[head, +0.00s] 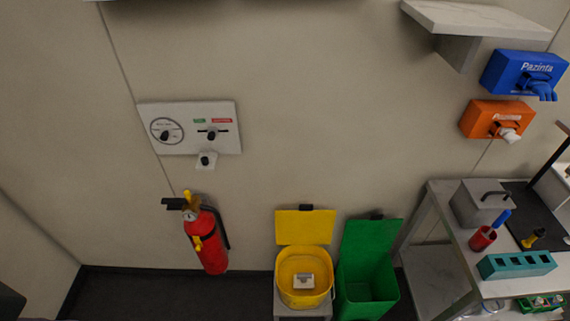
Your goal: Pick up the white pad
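A small white block-like item (303,281) shows inside the open yellow bin (304,298); I cannot tell for sure whether it is the white pad. A small white square plate (206,161) with a black knob is on the wall, just below the white control panel (188,128). Neither of my grippers shows in the head view.
An open green bin (367,285) stands right of the yellow one. A red fire extinguisher (209,243) is on the wall at left. At right, a table (450,222) holds a grey box (482,204), a red cup (482,238) and a teal rack (516,265). Blue (522,72) and orange (496,119) dispensers hang above.

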